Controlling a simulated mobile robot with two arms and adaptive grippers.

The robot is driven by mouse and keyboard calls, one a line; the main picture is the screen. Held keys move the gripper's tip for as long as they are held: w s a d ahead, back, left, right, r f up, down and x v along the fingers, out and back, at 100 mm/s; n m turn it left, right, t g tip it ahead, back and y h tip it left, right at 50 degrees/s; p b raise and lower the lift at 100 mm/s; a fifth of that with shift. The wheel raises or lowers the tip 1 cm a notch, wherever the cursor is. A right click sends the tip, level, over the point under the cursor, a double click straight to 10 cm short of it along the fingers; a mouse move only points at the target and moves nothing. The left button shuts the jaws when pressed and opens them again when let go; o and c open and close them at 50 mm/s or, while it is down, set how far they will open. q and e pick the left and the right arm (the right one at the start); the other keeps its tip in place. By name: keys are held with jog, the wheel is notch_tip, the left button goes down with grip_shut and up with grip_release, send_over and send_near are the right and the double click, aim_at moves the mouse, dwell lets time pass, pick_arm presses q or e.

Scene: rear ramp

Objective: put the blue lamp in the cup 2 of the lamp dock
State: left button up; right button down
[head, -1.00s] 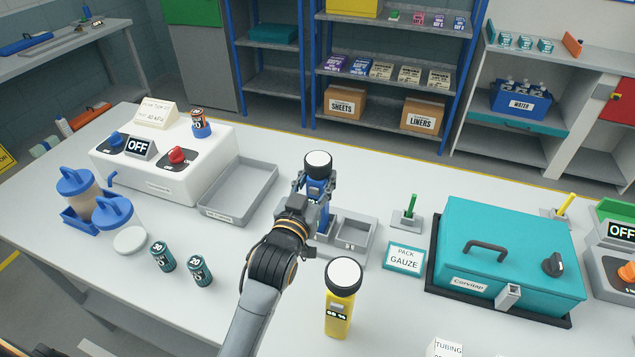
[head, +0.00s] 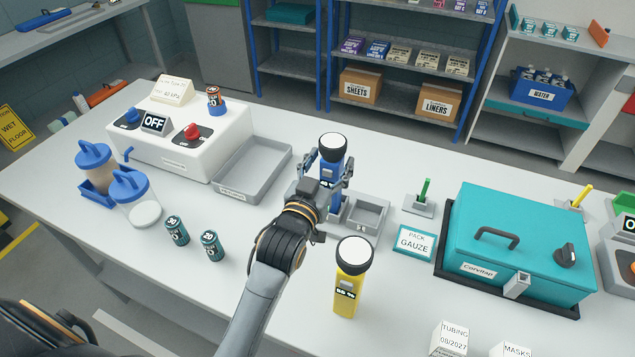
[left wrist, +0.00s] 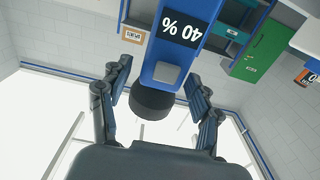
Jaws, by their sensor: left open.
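The blue lamp (head: 332,155) stands upright, with a black head and a white top face. Its lower end is at the left compartment of the grey lamp dock (head: 383,212); my gripper partly hides how it sits there. The dock's right compartment is empty. Cup numbers cannot be read. My left gripper (head: 326,180) is open, with its fingers on either side of the lamp. In the left wrist view the blue lamp (left wrist: 165,72), with a "40 %" display, is between the spread fingers (left wrist: 160,105), with gaps beside it. My right gripper is not in view.
A yellow lamp (head: 350,285) stands in front of the dock. Two dark teal batteries (head: 211,245) stand at the left front.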

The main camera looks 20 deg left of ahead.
pick_arm(q)
jog(key=s+b, duration=0.2)
jog(key=s, duration=0.9)
jog(key=shift+a, duration=0.2)
jog(key=shift+f, duration=0.1)
